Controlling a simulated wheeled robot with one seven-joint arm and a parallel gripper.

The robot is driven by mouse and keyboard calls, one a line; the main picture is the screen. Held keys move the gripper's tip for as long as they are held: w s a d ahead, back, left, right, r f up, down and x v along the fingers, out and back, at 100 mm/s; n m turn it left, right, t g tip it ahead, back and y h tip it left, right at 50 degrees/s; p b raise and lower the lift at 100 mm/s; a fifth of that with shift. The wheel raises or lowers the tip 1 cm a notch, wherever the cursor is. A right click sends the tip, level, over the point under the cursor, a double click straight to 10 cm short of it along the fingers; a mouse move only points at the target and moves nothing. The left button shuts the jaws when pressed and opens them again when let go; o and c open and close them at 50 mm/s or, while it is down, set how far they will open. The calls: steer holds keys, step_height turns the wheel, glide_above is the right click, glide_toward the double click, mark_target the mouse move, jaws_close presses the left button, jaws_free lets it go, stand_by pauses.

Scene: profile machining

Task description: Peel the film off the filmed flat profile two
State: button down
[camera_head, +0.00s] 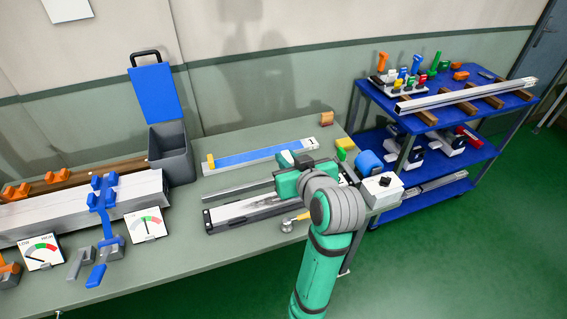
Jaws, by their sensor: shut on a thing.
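A flat profile with blue film (250,158) lies along the back of the bench. It has a yellow piece (211,161) at its left end and a pale, marked right end (311,144). Most of its blue film is visible and looks flat. My gripper (291,160) is over or just in front of the profile's right part, and its green and dark body covers a little of that area. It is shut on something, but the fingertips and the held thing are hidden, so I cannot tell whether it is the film.
A grey bin (172,153) with a raised blue lid stands left, beside stacked profiles (80,202). A blue trolley (440,122) stands beyond.

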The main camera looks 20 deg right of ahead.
steer(key=shift+d+r, duration=0.7)
steer(key=shift+r, duration=0.2)
steer(key=shift+d+r, duration=0.9)
steer(key=shift+r, duration=0.2)
steer(key=shift+d+r, duration=0.85)
steer(key=shift+r, duration=0.25)
steer(key=shift+d+r, duration=0.9)
steer(key=shift+r, duration=0.25)
steer(key=shift+d+r, duration=0.85)
steer(key=shift+r, duration=0.25)
steer(key=shift+d+r, duration=0.55)
steer(key=shift+r, duration=0.15)
